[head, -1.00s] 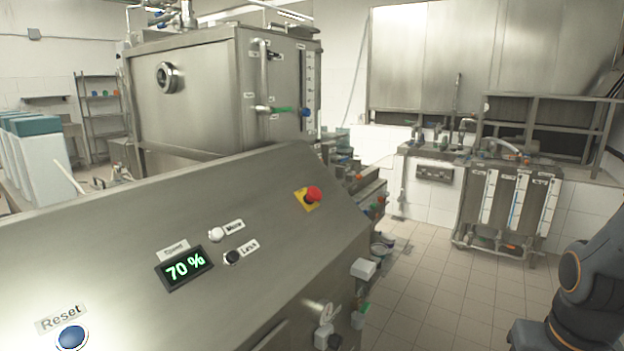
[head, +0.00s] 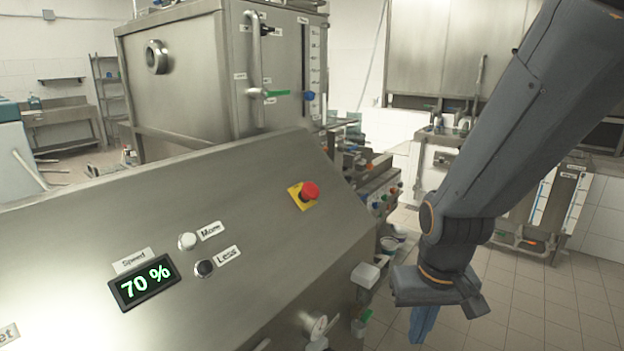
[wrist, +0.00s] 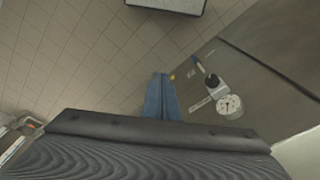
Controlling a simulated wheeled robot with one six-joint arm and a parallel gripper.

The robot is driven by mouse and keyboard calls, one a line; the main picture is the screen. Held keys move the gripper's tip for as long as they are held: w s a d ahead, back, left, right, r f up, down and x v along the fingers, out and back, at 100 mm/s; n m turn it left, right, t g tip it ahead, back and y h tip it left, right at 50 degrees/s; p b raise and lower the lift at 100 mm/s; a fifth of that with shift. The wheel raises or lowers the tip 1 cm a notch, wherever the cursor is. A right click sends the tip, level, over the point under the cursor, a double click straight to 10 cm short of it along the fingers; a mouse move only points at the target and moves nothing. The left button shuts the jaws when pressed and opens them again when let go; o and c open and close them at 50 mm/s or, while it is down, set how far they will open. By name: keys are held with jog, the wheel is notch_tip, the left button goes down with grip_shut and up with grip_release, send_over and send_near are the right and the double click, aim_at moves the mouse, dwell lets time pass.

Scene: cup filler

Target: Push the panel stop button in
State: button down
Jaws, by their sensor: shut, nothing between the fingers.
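The panel stop button (head: 310,191) is a red mushroom knob on a yellow square plate (head: 294,196), near the upper right of the sloped steel panel (head: 250,265). My gripper (head: 423,326) hangs to the right of the panel, lower than the button and apart from it, with its blue fingers pointing down. In the wrist view the blue fingers (wrist: 160,97) lie together, shut and empty. I cannot make out the red knob in the wrist view.
The panel also carries a speed display (head: 143,283) reading 70 %, a white More button (head: 187,241) and a black Less button (head: 204,268). A gauge (head: 317,327) and a grey box-shaped fitting (head: 366,275) stick out at the panel's lower right. Tiled floor lies open at right.

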jog(key=w+a+r+m+t+y, duration=0.1)
jog(key=w+r, duration=0.4)
jog(key=r, duration=0.5)
jog(key=w+a+r+m+t+y+b, duration=0.1)
jog(key=w+a+r+m+y, duration=0.2)
jog(key=r, duration=0.7)
jog(key=w+a+r+m+t+y+b, duration=0.1)
jog(key=w+a+r+m+y, duration=0.1)
jog(key=w+a+r, duration=0.3)
jog(key=w+r+m, duration=0.1)
jog(key=w+r, duration=0.2)
jog(key=r, duration=0.2)
jog(key=shift+w+a+r+m+t+y, duration=0.2)
jog(key=shift+r+m+t+y, duration=0.1)
jog(key=shift+t+y, duration=0.1)
